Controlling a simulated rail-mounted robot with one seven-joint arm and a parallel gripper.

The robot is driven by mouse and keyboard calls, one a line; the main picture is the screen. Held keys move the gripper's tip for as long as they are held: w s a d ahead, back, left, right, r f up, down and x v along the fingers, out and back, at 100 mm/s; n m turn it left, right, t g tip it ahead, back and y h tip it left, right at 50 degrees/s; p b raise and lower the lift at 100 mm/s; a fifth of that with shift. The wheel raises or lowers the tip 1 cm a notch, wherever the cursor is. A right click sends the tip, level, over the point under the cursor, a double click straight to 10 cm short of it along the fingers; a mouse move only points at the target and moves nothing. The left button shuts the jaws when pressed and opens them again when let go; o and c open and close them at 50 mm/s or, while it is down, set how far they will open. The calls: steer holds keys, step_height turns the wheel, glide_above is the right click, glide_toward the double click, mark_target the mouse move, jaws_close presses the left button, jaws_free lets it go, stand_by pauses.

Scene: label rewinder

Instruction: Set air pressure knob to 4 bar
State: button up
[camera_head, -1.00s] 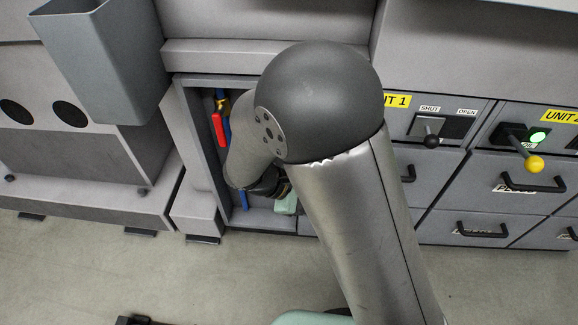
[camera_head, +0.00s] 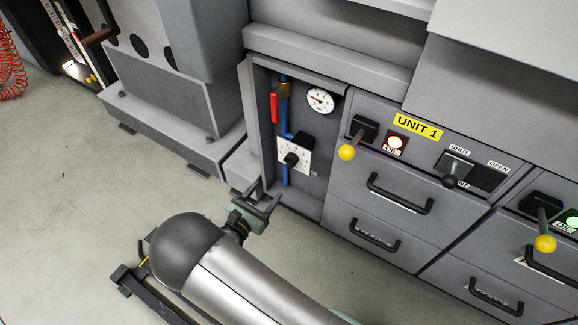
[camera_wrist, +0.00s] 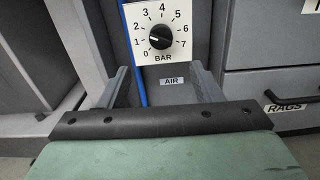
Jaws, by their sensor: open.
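The air pressure knob (camera_head: 292,158) is black on a white square plate, low in the open recess of the unit. In the wrist view the knob (camera_wrist: 160,37) sits inside a 0 to 7 BAR scale, above an AIR label. Its white mark appears to point left, between 1 and 2. A round gauge (camera_head: 320,101) is mounted above the knob; its reading is too small to tell. My gripper (camera_head: 264,194) is open and empty, in front of and below the knob, apart from it. In the wrist view its fingers (camera_wrist: 160,72) spread below the dial.
A blue pipe (camera_head: 284,105) with a red lever (camera_head: 274,107) runs beside the knob. A yellow-ended lever (camera_head: 347,152), a lit OIL button (camera_head: 396,143) and drawers with black handles (camera_head: 400,195) are to the right. A grey cabinet (camera_head: 175,95) stands left. Open floor lies in front.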

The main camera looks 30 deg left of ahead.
mark_target(287, 163)
steer(key=w+b, duration=0.2)
steer(key=w, duration=1)
steer(key=shift+w+a+b, duration=0.15)
steer(key=shift+w+b, duration=0.05)
steer(key=shift+b, duration=0.1)
steer(key=c, duration=1)
